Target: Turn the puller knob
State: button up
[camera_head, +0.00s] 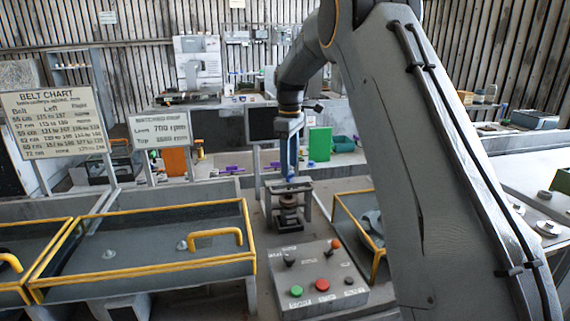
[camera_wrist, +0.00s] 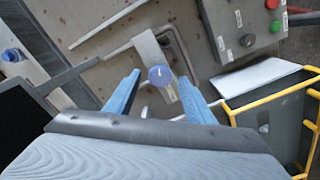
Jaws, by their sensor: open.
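The puller knob (camera_wrist: 160,75) is a round blue knob with a pale mark, on a light grey bracket in the wrist view. My gripper (camera_wrist: 159,84) is open, with one blue finger on each side of the knob. A gap shows between the knob and each finger. I cannot tell whether the fingertips are level with the knob or above it. In the head view my gripper (camera_head: 289,165) points down over the puller stand (camera_head: 289,210), and the knob is mostly hidden there.
A control panel (camera_head: 318,277) with green, red and orange buttons stands in front of the puller stand. Yellow-rimmed bins flank it at left (camera_head: 150,265) and right (camera_head: 347,208). A dark monitor (camera_head: 265,124) stands behind. Another blue knob (camera_wrist: 12,55) lies at the wrist view's left.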

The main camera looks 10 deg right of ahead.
jog(key=shift+a+f, duration=0.1)
jog(key=shift+f, duration=0.8)
